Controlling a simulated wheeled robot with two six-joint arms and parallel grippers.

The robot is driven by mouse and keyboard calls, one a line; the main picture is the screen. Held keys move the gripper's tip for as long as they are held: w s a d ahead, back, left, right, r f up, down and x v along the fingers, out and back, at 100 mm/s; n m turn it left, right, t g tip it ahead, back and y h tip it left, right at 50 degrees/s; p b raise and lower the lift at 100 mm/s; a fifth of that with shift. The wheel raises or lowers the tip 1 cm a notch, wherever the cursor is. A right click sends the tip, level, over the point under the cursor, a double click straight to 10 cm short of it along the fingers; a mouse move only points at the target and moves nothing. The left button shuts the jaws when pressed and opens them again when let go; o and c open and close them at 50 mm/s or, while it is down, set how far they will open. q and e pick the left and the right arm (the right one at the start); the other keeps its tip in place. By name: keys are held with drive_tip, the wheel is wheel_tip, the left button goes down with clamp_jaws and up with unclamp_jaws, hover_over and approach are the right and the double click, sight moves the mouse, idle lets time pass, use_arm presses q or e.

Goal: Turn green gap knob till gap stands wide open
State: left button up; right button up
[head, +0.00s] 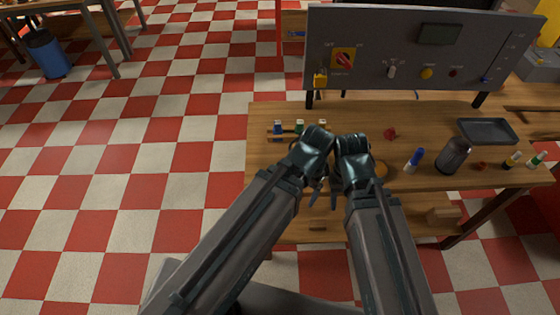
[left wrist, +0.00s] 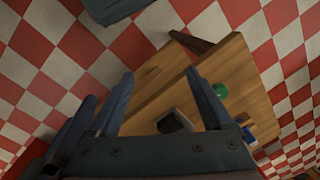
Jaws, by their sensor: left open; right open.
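A small green knob (head: 299,128) shows in the head view on the wooden bench, between a blue one and a yellowish one. A green round piece, likely the same knob, shows in the left wrist view (left wrist: 220,90), right of the fingers. My left gripper (head: 319,188) is open and hangs over the bench's front part, nearer me than the knob; its spread fingers also show in the left wrist view (left wrist: 160,95). My right gripper (head: 342,192) is open close beside it. Neither touches the knob. The grippers and wrists hide the bench's middle. I cannot make out the gap.
A grey control panel (head: 400,48) with a red rotary switch stands at the back. A blue-capped bottle (head: 414,160), a dark jar (head: 454,155) and a dark tray (head: 487,131) are on the right. Bench (head: 270,165) is clear at its left front.

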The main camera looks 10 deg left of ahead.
idle(0.7)
use_arm(q)
drive_tip(key=w+a+r+n+h+p, duration=0.1)
drive_tip(key=w+a+r+n+p, duration=0.2)
drive_tip(key=w+a+n, duration=0.4)
drive_tip(key=w+a, duration=0.3)
drive_tip(key=w, duration=0.4)
drive_tip(key=shift+w+a+r+n+p, duration=0.15)
drive_tip(key=shift+r+n+p, duration=0.2)
drive_tip(key=shift+n+p, duration=0.05)
drive_tip(key=shift+f, duration=0.1)
wheel_tip(320, 180, down, 14)
drive_tip(key=b, duration=1.3)
drive_tip(key=shift+r+b, duration=0.2)
drive_tip(key=shift+b, duration=0.2)
clamp_jaws()
